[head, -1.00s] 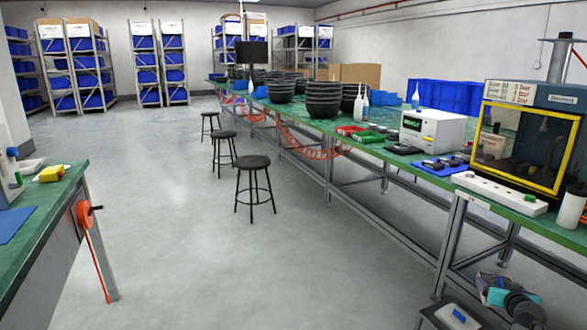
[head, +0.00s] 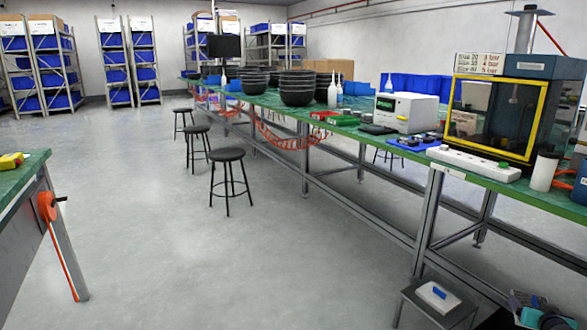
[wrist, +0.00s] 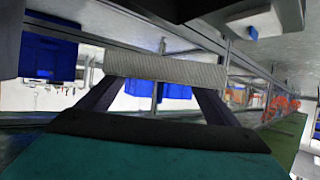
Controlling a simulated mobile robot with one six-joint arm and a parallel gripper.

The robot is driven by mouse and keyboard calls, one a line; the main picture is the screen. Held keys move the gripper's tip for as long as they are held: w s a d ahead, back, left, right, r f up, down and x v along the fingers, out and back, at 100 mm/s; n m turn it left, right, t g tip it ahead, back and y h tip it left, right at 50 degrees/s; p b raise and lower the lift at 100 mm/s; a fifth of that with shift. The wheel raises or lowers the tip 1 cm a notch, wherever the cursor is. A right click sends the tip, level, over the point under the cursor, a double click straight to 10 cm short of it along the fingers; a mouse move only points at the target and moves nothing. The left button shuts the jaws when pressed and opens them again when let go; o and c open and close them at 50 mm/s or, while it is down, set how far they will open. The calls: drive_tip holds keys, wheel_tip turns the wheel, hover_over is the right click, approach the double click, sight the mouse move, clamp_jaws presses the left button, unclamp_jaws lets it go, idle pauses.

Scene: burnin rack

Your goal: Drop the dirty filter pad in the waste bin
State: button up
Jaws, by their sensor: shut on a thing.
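In the wrist view my gripper (wrist: 165,82) is shut on a grey, finely ribbed pad (wrist: 180,69), which I take to be the dirty filter pad. The pad lies crosswise between the two dark fingers and is seen nearly edge-on. How soiled it is cannot be made out. No waste bin can be clearly identified.
A long green-topped bench (head: 350,128) runs along the right, carrying a yellow-framed machine (head: 500,110), a white power strip (head: 473,163) and a white instrument (head: 405,112). A low grey stand (head: 412,298) is below it. Black stools (head: 228,155) stand left of it. The aisle floor is clear.

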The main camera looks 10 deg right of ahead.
drive_tip(key=shift+f, duration=0.15)
drive_tip(key=shift+f+b, duration=1.65)
drive_tip(key=shift+f, duration=1.2)
drive_tip(key=o, duration=0.9)
drive_tip(key=p+v, duration=0.4)
drive_tip(key=v, duration=0.7)
drive_tip(key=shift+s+a+r, duration=0.1)
drive_tip(key=shift+a+r, duration=0.1)
drive_tip(key=shift+r, duration=0.05)
drive_tip(key=p, duration=0.2)
drive_tip(key=s+p, duration=0.1)
drive_tip(key=p, duration=0.1)
drive_tip(key=shift+a+r, duration=0.25)
drive_tip(key=shift+a, duration=0.15)
